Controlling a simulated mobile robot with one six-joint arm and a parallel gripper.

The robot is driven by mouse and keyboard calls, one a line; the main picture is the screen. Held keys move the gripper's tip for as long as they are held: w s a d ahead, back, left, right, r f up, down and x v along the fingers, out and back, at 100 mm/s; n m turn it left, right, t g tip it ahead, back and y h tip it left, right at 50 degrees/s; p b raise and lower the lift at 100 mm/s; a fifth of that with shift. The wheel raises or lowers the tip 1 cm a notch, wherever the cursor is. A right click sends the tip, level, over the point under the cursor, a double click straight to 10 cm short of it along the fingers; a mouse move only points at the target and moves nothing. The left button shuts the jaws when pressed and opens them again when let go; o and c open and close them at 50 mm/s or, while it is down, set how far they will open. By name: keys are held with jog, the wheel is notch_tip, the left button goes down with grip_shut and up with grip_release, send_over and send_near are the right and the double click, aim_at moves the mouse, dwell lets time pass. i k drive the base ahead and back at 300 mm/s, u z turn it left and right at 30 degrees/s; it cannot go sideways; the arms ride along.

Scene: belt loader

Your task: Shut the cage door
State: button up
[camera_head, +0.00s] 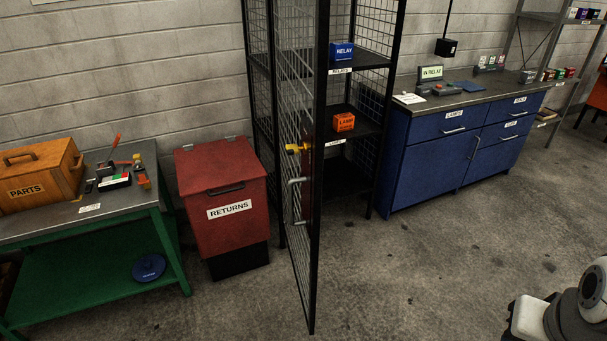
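The cage door (301,200) is a tall black-framed mesh panel, and it stands swung open toward the viewer. A grey handle (296,181) and a yellow latch piece (296,148) are on it. The black wire cage (378,75) behind it is open at the front. On its shelves sit a blue relay box (342,51) and an orange lamp box (344,122). Part of my arm shows at the lower right, well away from the door. My gripper's fingers cannot be made out.
A red RETURNS bin (218,192) stands just left of the door. A green bench (98,265) with a wooden PARTS box (38,175) is farther left. A blue cabinet (432,160) stands right of the cage. The concrete floor in front is clear.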

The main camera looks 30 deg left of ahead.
aim_at(312, 138)
jog(key=z, duration=0.1)
jog(key=k, duration=0.35)
jog(key=u, duration=1.3)
jog(key=i, duration=1)
jog(key=z, duration=0.95)
jog(key=k, duration=0.9)
jog(key=u, duration=0.35)
jog(key=i, duration=0.3)
